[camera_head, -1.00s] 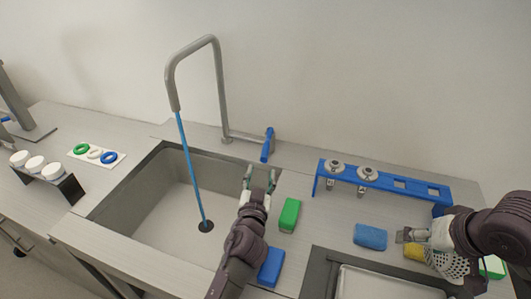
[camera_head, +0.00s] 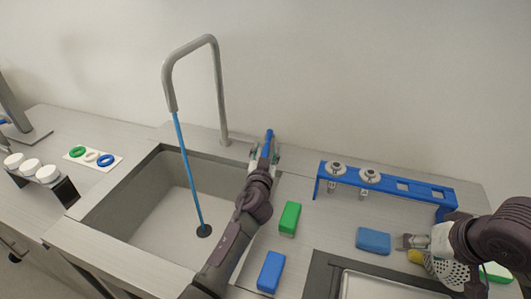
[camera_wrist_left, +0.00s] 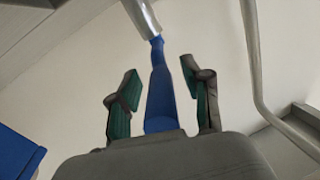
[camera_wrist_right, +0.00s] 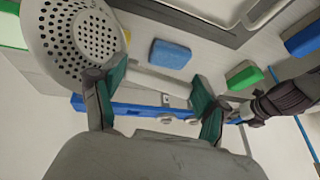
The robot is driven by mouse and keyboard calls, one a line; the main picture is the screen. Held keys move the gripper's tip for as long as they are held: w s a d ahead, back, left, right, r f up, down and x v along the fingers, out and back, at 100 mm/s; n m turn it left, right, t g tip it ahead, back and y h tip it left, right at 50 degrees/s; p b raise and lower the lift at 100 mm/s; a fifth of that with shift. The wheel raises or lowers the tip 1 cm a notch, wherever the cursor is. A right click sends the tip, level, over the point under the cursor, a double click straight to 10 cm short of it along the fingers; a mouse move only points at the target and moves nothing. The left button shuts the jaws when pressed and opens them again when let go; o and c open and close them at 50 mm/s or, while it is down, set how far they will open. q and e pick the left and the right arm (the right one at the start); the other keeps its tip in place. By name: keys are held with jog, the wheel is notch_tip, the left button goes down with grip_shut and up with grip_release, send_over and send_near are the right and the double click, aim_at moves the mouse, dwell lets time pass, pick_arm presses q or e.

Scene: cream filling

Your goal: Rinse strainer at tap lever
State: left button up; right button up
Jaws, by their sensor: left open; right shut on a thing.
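The blue tap lever (camera_head: 268,140) sits at the base of the grey tap (camera_head: 219,95). My left gripper (camera_head: 263,156) is open around the lever. In the left wrist view the lever (camera_wrist_left: 160,98) stands between the two fingers, with a visible gap on each side. A blue water stream (camera_head: 187,165) runs from the spout to the drain in the sink (camera_head: 150,215). My right gripper (camera_head: 424,243) is shut on the perforated strainer (camera_head: 446,268) at the right of the counter. The strainer's bowl (camera_wrist_right: 75,40) shows in the right wrist view; its grip is partly hidden by the fingers.
A blue rack (camera_head: 390,186) holding metal fittings stands behind. A green block (camera_head: 289,218), blue block (camera_head: 270,271), blue sponge (camera_head: 373,241) and yellow piece (camera_head: 416,256) lie on the counter. A tray (camera_head: 385,285) lies in front. White-capped jars (camera_head: 30,167) stand at left.

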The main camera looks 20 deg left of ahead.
pick_arm(q)
jog(key=shift+c, duration=0.2)
grip_shut()
